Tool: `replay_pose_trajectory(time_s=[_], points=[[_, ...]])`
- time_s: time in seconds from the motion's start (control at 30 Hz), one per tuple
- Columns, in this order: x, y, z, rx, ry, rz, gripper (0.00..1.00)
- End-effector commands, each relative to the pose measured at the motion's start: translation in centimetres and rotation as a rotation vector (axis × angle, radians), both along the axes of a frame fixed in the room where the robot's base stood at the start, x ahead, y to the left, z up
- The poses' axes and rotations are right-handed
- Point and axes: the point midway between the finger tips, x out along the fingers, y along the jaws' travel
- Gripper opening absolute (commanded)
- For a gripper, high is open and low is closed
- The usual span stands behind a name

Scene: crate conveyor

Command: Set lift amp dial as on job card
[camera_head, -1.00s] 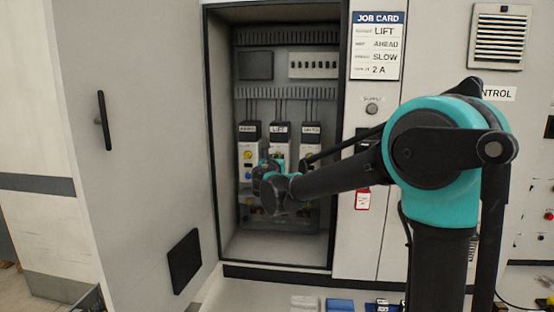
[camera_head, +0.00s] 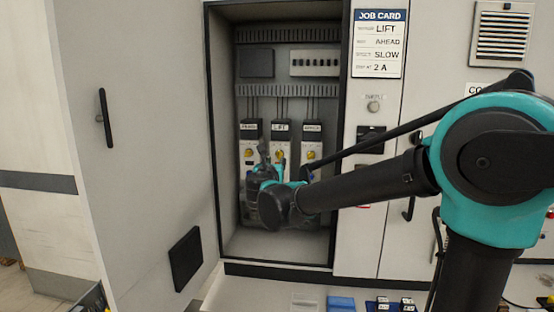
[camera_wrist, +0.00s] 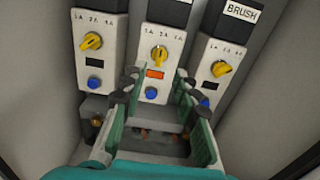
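The job card (camera_head: 378,44) on the cabinet reads LIFT, AHEAD, SLOW and 2 A. The LIFT unit (camera_head: 281,132) is the middle of three units in the open cabinet. Its yellow amp dial (camera_wrist: 158,56) has a roughly upright handle, below small amp marks. An orange lit window (camera_wrist: 155,74) and a blue button (camera_wrist: 151,92) sit under it. My gripper (camera_wrist: 157,88) is open and empty, its fingers spread either side of the LIFT unit's lower part, below the dial. I cannot tell whether it touches the unit. It also shows in the head view (camera_head: 264,160).
The left unit's dial (camera_wrist: 91,41) and the BRUSH unit's dial (camera_wrist: 221,69) flank the LIFT dial closely. The cabinet door (camera_head: 140,150) stands open at left. The cabinet's right frame (camera_head: 342,130) is near my forearm.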

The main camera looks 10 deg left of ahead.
Motion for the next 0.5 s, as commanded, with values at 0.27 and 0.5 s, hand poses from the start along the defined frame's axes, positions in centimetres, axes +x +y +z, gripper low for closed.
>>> replay_pose_trajectory(time_s=[0.27, 0.5], points=[[-3.7, 0.2, 0.0, 0.0, 0.0, 0.001, 0.3], [-4.2, 0.1, 0.0, 0.0, 0.0, 0.0, 0.3]])
